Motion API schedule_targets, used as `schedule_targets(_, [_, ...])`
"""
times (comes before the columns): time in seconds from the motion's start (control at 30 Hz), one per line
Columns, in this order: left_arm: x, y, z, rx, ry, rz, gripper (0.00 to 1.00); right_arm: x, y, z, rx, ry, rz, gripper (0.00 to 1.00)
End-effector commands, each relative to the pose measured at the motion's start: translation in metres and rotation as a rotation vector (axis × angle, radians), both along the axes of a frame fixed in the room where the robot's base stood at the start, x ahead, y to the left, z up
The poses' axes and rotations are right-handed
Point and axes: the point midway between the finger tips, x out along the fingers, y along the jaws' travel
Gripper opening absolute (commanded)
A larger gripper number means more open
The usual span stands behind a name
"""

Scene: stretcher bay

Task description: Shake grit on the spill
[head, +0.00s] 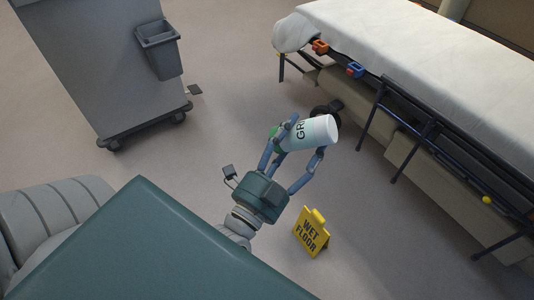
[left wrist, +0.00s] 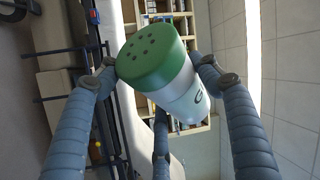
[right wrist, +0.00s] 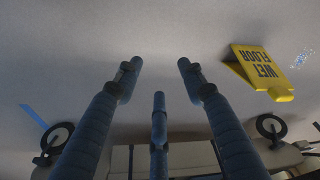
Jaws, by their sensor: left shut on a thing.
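My left gripper (head: 306,137) is shut on the grit shaker (head: 318,131), a white bottle with a green cap and dark "GR" lettering. The shaker is tilted well over, held above the floor, its white base to the upper right and its cap to the lower left. In the left wrist view the green cap (left wrist: 152,53) shows several holes, with fingers on both sides of the bottle. My right gripper (right wrist: 158,75) is open and empty in the right wrist view. A small pale-blue speckled patch (right wrist: 303,59) lies beside the sign there; I cannot tell whether it is the spill.
A yellow wet floor sign (head: 311,232) stands on the floor below the shaker; it also shows in the right wrist view (right wrist: 259,70). A stretcher (head: 420,60) fills the right side. A grey cart (head: 100,60) with a bin (head: 159,51) stands upper left.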

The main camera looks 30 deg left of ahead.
Motion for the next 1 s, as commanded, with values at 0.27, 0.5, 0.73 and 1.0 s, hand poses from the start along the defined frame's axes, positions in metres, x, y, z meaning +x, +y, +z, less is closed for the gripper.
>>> schedule_targets(0.27, [0.0, 0.0, 0.01, 0.0, -0.003, 0.001, 0.27, -0.009, -0.001, -0.025, -0.002, 0.017, 0.003, 0.4])
schedule_targets(0.5, [0.0, 0.0, 0.018, 0.0, -0.004, 0.0, 0.27, -0.026, -0.003, -0.059, -0.004, 0.038, 0.007, 0.4])
schedule_targets(0.73, [0.0, 0.0, 0.025, 0.0, -0.004, 0.0, 0.27, -0.048, -0.006, -0.089, -0.006, 0.057, 0.011, 0.4])
schedule_targets(1.0, [0.0, 0.0, 0.032, 0.001, -0.004, 0.0, 0.27, -0.076, -0.01, -0.116, -0.008, 0.076, 0.016, 0.4])
